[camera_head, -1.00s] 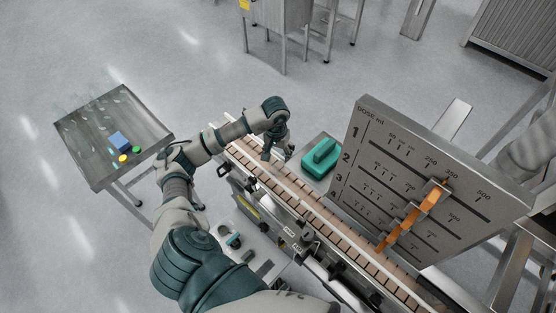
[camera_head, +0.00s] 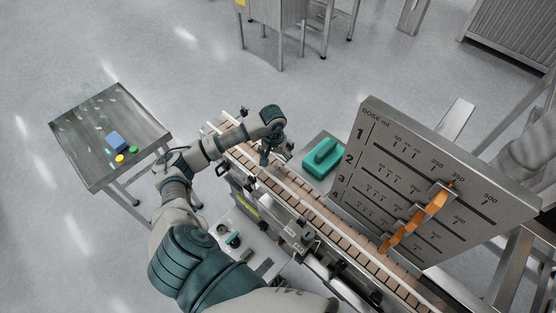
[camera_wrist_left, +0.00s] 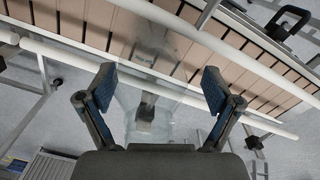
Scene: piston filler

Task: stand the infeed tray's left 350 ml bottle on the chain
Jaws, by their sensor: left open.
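My left gripper (camera_head: 265,158) is over the far end of the chain (camera_head: 345,238) in the head view. In the left wrist view my left gripper (camera_wrist_left: 157,90) has its two blue-padded fingers spread apart. A clear, see-through bottle (camera_wrist_left: 145,100) shows faintly between and beyond the fingers, in front of the chain's brown plates (camera_wrist_left: 205,55). A gap shows between each pad and the bottle. I cannot tell whether its base touches the chain. In the head view the bottle is too faint to make out. My right gripper is not in view.
Pale guide rails (camera_wrist_left: 75,55) run along the chain. A dose panel (camera_head: 430,180) with orange pointers (camera_head: 420,217) stands right of it, and a teal block (camera_head: 322,157) lies beyond. A steel table (camera_head: 80,158) at left carries a blue block (camera_head: 116,142) and small coloured pieces.

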